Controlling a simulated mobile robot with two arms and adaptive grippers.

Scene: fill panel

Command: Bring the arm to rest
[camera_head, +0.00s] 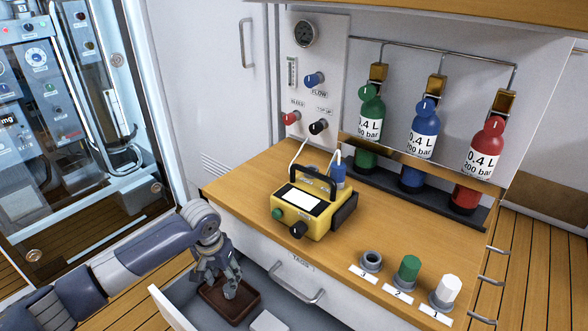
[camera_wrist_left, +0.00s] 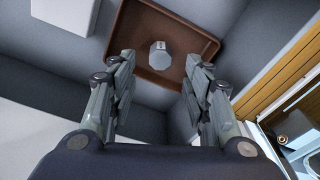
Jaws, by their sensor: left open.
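My left gripper (camera_head: 229,286) is over an open drawer, above a brown tray (camera_head: 242,303). In the left wrist view the gripper (camera_wrist_left: 160,75) has its two fingers spread apart with nothing between them. A small grey octagonal piece (camera_wrist_left: 159,56) lies in the brown tray (camera_wrist_left: 130,50), beyond the fingertips. My left arm comes in from the left side of the head view. My right gripper is not in either view.
The open drawer (camera_head: 162,308) also holds a white block (camera_head: 268,322). A yellow device (camera_head: 305,222) stands on the wooden counter. Green (camera_head: 369,118), blue (camera_head: 424,128) and red (camera_head: 484,150) bottles stand behind. Numbered holders line the counter's front right.

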